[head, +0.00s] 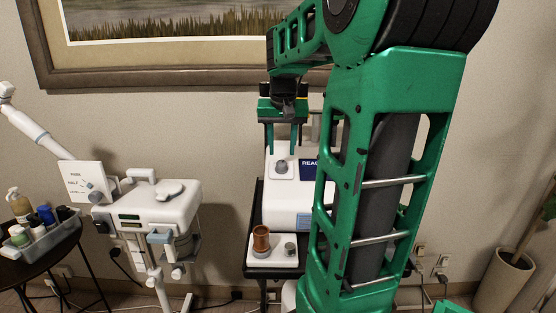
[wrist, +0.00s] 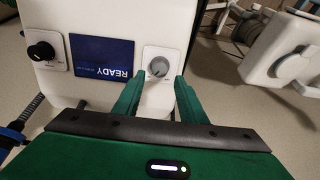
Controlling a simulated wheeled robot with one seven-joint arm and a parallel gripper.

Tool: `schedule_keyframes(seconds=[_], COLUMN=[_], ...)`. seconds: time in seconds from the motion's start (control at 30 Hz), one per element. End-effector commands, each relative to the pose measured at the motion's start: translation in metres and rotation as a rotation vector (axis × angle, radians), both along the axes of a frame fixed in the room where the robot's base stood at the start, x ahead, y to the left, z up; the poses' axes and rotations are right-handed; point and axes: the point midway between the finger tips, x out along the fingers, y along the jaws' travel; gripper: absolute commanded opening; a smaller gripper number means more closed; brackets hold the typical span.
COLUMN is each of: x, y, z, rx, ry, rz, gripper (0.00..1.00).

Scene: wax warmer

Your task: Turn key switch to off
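A white machine (head: 290,204) stands at the centre, its top also in the wrist view (wrist: 105,100). A round grey knob (head: 281,167) on a light square plate sits on top; it also shows in the wrist view (wrist: 159,66). It looks like the key switch, but its label is too small to read. A black knob (wrist: 41,51) sits at the other end of the top. My gripper (head: 282,151) is open and empty, pointing down over the grey knob. In the wrist view its fingertips (wrist: 159,77) lie on either side of the knob; contact cannot be told.
A blue READY panel (wrist: 103,57) lies between the two knobs. A copper-coloured cup (head: 261,239) stands on the machine's front ledge. To the left are another white device (head: 155,205) and a round table with a bottle tray (head: 42,232). My arm hides the machine's right side.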

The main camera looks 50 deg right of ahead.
Motion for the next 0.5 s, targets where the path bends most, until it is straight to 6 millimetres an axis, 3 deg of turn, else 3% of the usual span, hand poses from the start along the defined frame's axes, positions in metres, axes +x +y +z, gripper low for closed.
schedule_keyframes(seconds=[0.5], x=[0.007], y=[-0.009], z=[-0.034], rx=[0.001], ry=[0.002], rz=[0.0], gripper=[0.38])
